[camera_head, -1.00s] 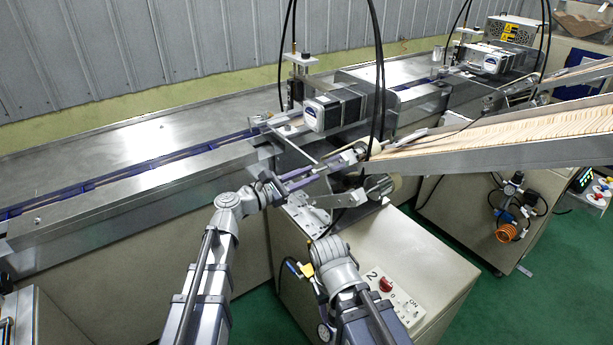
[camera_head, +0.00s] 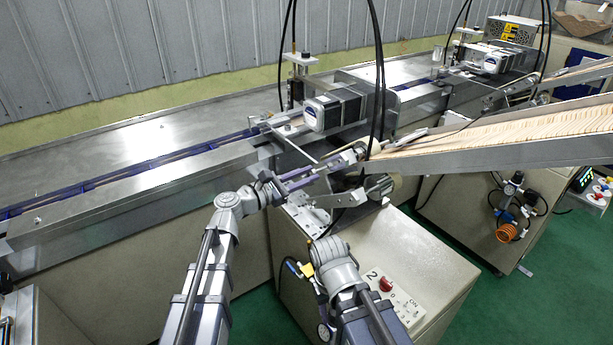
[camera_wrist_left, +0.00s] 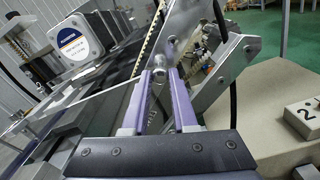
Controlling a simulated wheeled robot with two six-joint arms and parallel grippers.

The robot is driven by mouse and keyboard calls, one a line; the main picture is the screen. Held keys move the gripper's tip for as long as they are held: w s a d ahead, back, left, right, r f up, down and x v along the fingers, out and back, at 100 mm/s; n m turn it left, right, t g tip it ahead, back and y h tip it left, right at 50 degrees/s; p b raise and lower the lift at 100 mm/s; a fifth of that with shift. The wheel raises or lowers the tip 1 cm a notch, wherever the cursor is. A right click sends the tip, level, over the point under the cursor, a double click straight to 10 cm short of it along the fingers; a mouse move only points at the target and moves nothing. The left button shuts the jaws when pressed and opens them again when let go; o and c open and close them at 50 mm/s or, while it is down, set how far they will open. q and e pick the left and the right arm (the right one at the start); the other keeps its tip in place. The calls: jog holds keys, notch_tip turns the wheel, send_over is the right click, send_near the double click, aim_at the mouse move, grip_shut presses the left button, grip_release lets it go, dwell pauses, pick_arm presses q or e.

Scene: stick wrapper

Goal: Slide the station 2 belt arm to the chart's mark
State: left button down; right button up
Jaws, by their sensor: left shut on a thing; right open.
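The station 2 belt arm (camera_head: 347,160) is a metal assembly at the lower end of the stick chute, above the cabinet marked 2. My left gripper (camera_head: 318,177) reaches it from the left, with its purple fingers at the arm's near end. In the left wrist view, the left gripper (camera_wrist_left: 160,78) is shut on a small metal knob (camera_wrist_left: 160,71) between its fingertips. A silvery motor cylinder (camera_head: 384,186) sits under the arm. My right arm shows at the bottom, but its fingers are hidden. I cannot make out the chart or its mark.
The stick chute (camera_head: 500,135) slopes up to the right. A boxed motor (camera_head: 325,112) stands behind the belt arm, with black cables hanging near it. The cabinet (camera_head: 430,265) bears a red switch (camera_head: 386,284).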

pick_arm(q)
jog(key=shift+w+a+f, duration=0.25)
jog(key=shift+w+f, duration=0.05)
jog(key=shift+f, duration=0.1)
jog(key=c, duration=0.7)
grip_release()
jog(key=shift+w, duration=0.1)
jog(key=shift+a, duration=0.1)
jog(key=v, duration=0.7)
jog(key=shift+s+a, duration=0.25)
